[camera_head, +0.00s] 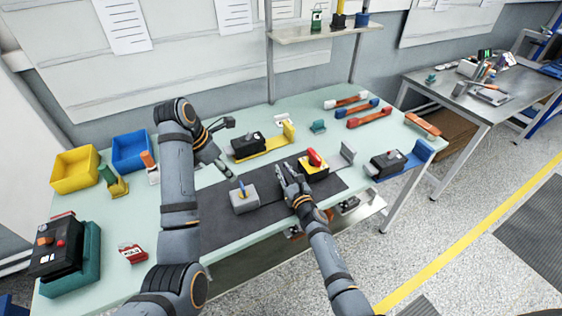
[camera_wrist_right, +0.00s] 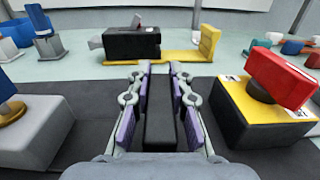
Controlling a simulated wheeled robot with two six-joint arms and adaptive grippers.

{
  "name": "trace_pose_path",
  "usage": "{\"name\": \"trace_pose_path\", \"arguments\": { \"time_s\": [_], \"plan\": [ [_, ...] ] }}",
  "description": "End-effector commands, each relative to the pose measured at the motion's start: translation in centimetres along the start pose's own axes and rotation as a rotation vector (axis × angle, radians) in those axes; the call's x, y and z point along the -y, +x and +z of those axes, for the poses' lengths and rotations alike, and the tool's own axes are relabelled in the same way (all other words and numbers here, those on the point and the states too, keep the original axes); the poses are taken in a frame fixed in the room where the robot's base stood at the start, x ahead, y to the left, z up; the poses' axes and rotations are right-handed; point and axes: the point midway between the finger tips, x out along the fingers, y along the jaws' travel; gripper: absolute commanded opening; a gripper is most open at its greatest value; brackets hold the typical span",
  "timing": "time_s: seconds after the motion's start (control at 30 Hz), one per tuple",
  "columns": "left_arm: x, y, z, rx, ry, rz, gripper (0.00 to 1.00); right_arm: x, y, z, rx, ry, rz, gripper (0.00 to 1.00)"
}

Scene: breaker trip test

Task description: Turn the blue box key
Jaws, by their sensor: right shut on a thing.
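The grey box (camera_head: 244,203) with an upright blue key (camera_head: 242,187) stands on the dark mat. In the right wrist view the box (camera_wrist_right: 30,130) and part of its blue key (camera_wrist_right: 10,108) are at the left edge. My right gripper (camera_head: 282,177) is right of this box, apart from it, beside the yellow box with the red knob. It is shut on a dark bar (camera_wrist_right: 162,115) between its fingers.
The yellow box (camera_head: 311,170) with a red knob (camera_head: 314,157) is close right of my right gripper. A black breaker (camera_head: 247,146) on a yellow bracket stands behind. Blue (camera_head: 131,150) and yellow (camera_head: 75,170) bins are at the left.

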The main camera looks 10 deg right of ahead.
Motion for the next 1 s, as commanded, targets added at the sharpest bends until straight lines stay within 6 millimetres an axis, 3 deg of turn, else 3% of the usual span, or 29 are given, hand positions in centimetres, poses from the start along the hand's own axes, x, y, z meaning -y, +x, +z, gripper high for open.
{"name": "trace_pose_path", "arguments": {
  "time_s": [0.03,0.17,0.3,0.6,0.83,1.0],
  "plan": [
    [0.0,0.0,0.0,0.0,0.0,0.0,0.35,0.0,0.0,0.0,0.0,0.0,0.0,0.0],
    [-0.6,0.4,-0.8,0.019,0.02,-0.012,0.17,0.0,0.0,0.0,0.0,0.0,0.0,0.0],
    [-2.4,1.2,-3.6,0.114,0.096,-0.055,0.0,0.0,0.0,0.0,0.0,0.0,0.0,0.0],
    [-4.8,-0.5,-9.1,0.372,0.228,-0.125,0.0,0.0,0.0,0.0,0.0,0.0,0.0,0.0],
    [-5.0,-1.3,-9.7,0.433,0.249,-0.134,0.0,0.0,0.0,0.0,0.0,0.0,0.0,0.0],
    [-4.8,-0.3,-9.2,0.433,0.248,-0.137,0.0,0.0,0.0,0.0,0.0,0.0,0.0,0.0]
  ]
}}
